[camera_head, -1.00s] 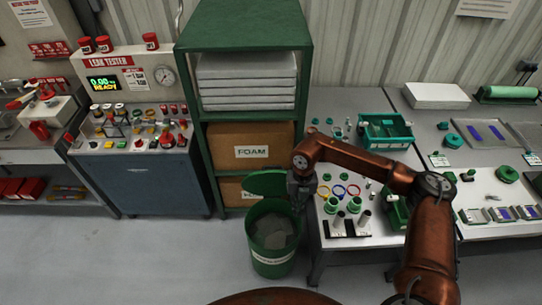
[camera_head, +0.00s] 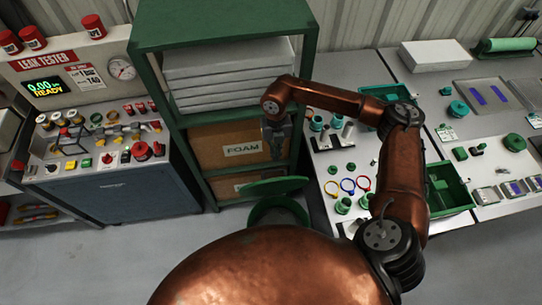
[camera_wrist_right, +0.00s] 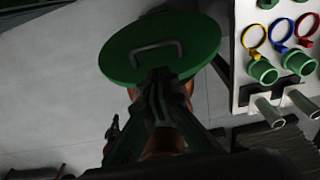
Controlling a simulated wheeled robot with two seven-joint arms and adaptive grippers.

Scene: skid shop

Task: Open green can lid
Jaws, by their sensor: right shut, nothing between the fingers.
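The green can (camera_head: 262,217) stands on the floor in front of the green shelf, its lower part hidden by my copper body. Its round green lid (camera_head: 275,186) is raised off the opening at the back of the rim, and the dark opening shows in front of it. In the right wrist view the lid (camera_wrist_right: 190,50) shows its flat face with a grey bar handle (camera_wrist_right: 153,47). My right gripper (camera_head: 274,152) is shut and empty, above the lid in the head view. In the wrist view its fingertips (camera_wrist_right: 158,78) overlap the lid's near edge, below the handle; contact cannot be told. My left gripper is out of view.
The green shelf (camera_head: 147,70) with a foam box (camera_head: 225,147) stands behind the can. A leak tester bench (camera_head: 110,200) is at the left. A workbench (camera_head: 400,160) with green fittings, coloured rings and bins is close on the right. Floor is clear at the front left.

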